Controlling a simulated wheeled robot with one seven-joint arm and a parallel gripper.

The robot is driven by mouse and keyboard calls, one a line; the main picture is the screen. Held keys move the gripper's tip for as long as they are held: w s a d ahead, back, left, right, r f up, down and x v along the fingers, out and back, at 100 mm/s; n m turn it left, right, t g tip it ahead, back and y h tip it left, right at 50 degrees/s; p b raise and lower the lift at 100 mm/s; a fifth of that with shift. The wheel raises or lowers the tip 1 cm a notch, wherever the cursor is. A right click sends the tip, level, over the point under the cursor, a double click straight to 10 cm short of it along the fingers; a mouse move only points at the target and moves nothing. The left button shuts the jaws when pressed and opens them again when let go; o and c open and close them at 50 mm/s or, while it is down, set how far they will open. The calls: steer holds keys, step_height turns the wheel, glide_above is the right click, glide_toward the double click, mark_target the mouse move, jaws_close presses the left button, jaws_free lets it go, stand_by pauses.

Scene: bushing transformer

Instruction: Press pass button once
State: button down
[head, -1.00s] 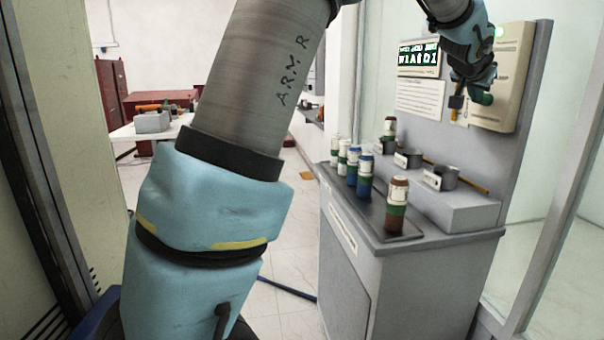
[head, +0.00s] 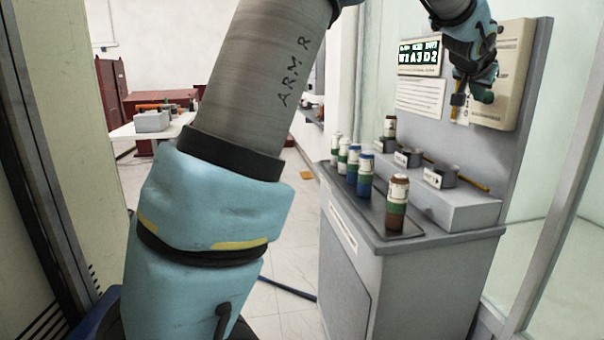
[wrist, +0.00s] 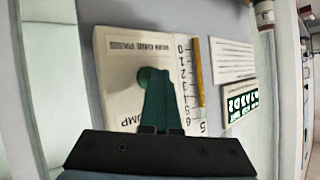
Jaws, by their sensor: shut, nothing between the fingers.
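A green round button (wrist: 149,77) sits on the cream wall box (wrist: 120,60) in the wrist view. The cream box also shows in the head view (head: 513,75). My gripper (wrist: 160,78) is shut and empty, its dark green fingers pointing at the box and covering the button's right part. Whether the fingertips touch the button cannot be told. In the head view my gripper (head: 480,94) is in front of the box's lower left, and hides the button there.
A number scale and yellow tube (wrist: 197,80) stand right of the button. A lit display (head: 418,57) reads about "W1 A3 D2" above a notice (head: 420,97). Several bottles stand on a dark tray (head: 405,232) on the grey counter. A glass wall is on the right.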

steer(key=shift+a, duration=0.2)
steer(key=s+a, duration=0.1)
steer(key=a, duration=0.5)
steer(key=shift+s+p, duration=0.15)
steer(key=shift+p, duration=0.15)
stand_by(0.6)
